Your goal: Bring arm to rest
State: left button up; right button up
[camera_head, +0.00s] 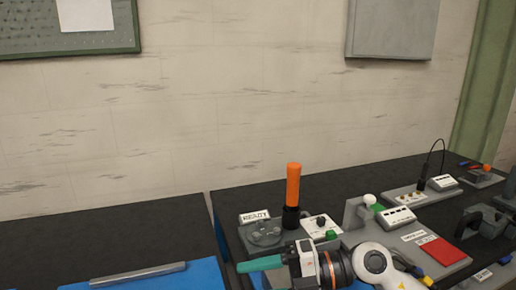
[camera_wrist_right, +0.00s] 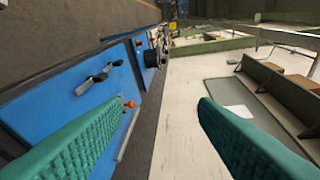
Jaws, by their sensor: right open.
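My right gripper (camera_head: 258,264) shows at the bottom middle of the head view, with a teal finger pointing left. My white and black right arm comes in from the lower right. In the right wrist view, the two teal ribbed fingers (camera_wrist_right: 160,108) stand wide apart with nothing between them. The gripper is open and empty, above the bench and clear of its surface. My left gripper is in neither view.
An orange cylinder (camera_head: 293,184) stands upright on a grey fixture behind my right gripper. A grey bar (camera_head: 138,273) lies by a blue mat (camera_head: 205,273). The black bench left of the gripper is mostly clear.

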jog(key=w+d+r+m+t+y, duration=0.1)
jog(key=w+d+r+m+t, duration=0.15)
jog(key=m+t, duration=0.6)
jog(key=w+d+r+m+t, duration=0.1)
jog(key=d+r+m+t, duration=0.2)
jog(key=m+t, duration=0.55)
jog(key=s+d+f+m+h, duration=0.1)
jog(key=d+f+m+h, duration=1.2)
jog(key=f+m+h, duration=0.3)
jog(key=s+d+f+g, duration=0.1)
jog(key=s+f+g, duration=0.5)
jog(key=s+f, duration=0.4)
jog(key=s+d+f+g, duration=0.1)
jog(key=s+f+g, duration=0.6)
jog(key=s, duration=0.5)
notch_tip(320, 180, down, 28)
jog(key=s+f+g, duration=0.1)
jog(key=s, duration=0.1)
jog(key=s+d+f+g+h, duration=0.1)
jog(key=s+d+f, duration=0.2)
jog(key=s+f, duration=1)
jog(key=s, duration=0.2)
jog(key=shift+s+f+n, duration=0.3)
jog(key=shift+f, duration=0.05)
